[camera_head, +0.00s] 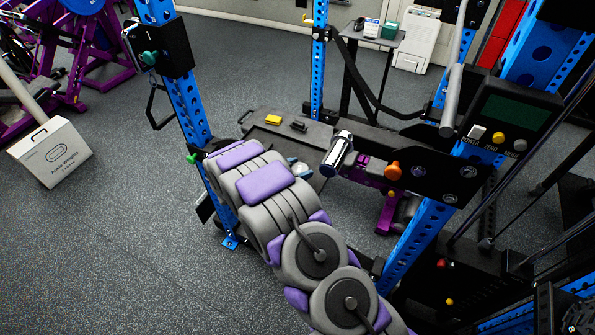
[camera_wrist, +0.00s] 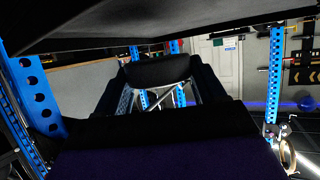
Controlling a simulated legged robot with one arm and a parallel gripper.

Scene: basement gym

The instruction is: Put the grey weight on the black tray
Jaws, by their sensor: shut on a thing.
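The black tray (camera_head: 262,150) is a dark flat surface with a raised handle at its far left, in the middle of the head view. My grey and purple arm reaches over its near left side and hides part of it. A small blue-grey piece (camera_head: 299,168) shows just past my forearm, over the tray; I take it for part of the grey weight, mostly hidden. In the wrist view my gripper (camera_wrist: 158,72) shows as dark parts around the middle. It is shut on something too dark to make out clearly.
A yellow block (camera_head: 273,120) and a small black item (camera_head: 299,125) lie on the tray's far part. Blue rack posts (camera_head: 188,105) stand left and right of my arm. A chrome-ended bar (camera_head: 338,155) juts in from the right. A white box (camera_head: 52,152) sits on open floor at left.

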